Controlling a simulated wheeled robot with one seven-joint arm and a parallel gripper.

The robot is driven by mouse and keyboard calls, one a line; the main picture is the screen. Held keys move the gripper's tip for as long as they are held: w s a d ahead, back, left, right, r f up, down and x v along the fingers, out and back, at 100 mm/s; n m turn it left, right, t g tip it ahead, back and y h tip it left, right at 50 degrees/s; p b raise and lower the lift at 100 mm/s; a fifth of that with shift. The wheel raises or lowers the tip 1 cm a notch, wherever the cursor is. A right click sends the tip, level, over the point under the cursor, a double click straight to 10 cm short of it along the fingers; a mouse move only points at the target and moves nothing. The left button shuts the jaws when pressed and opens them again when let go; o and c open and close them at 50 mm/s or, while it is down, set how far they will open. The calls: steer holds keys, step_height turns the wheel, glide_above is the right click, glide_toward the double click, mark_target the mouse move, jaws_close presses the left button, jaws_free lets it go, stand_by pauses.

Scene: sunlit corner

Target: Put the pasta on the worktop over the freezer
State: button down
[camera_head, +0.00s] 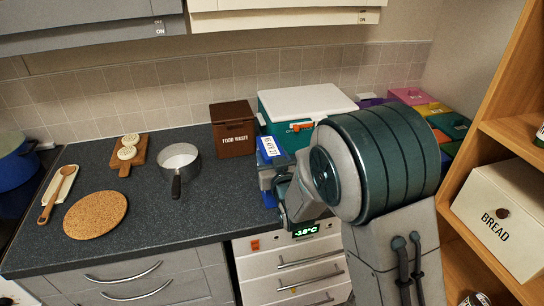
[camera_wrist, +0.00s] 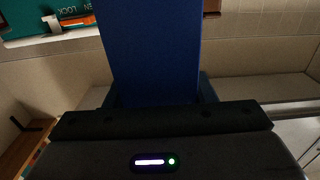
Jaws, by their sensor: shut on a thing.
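A blue box (camera_head: 268,158) with a white printed label, which I take to be the pasta, stands roughly upright over the right part of the dark worktop (camera_head: 222,195). My gripper (camera_head: 277,187) is shut on it. The box also fills the upper middle of the wrist view (camera_wrist: 150,50). My arm hides part of the box and the worktop to its right. The freezer (camera_head: 290,258), white with drawers and a green display, is below the worktop's right end. I cannot tell whether the box's bottom touches the worktop.
A brown food waste bin (camera_head: 233,130) and a teal box with a white lid (camera_head: 300,103) stand behind the box. A saucepan (camera_head: 179,163) is to the left. Coloured boxes (camera_head: 413,97) fill the back right corner. Worktop between pan and gripper is clear. Wooden shelves (camera_head: 470,185) stand at right.

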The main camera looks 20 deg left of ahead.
steer(key=shift+f+b, duration=0.25)
steer(key=shift+b, duration=0.15)
steer(key=c, duration=0.7)
jaws_free()
steer(key=shift+o, duration=0.4)
steer(key=shift+r+p, duration=0.5)
steer(key=shift+p, duration=0.3)
steer(key=b+v, duration=0.3)
steer(key=v, duration=0.9)
steer(key=shift+f+b, duration=0.2)
steer(key=shift+b, duration=0.2)
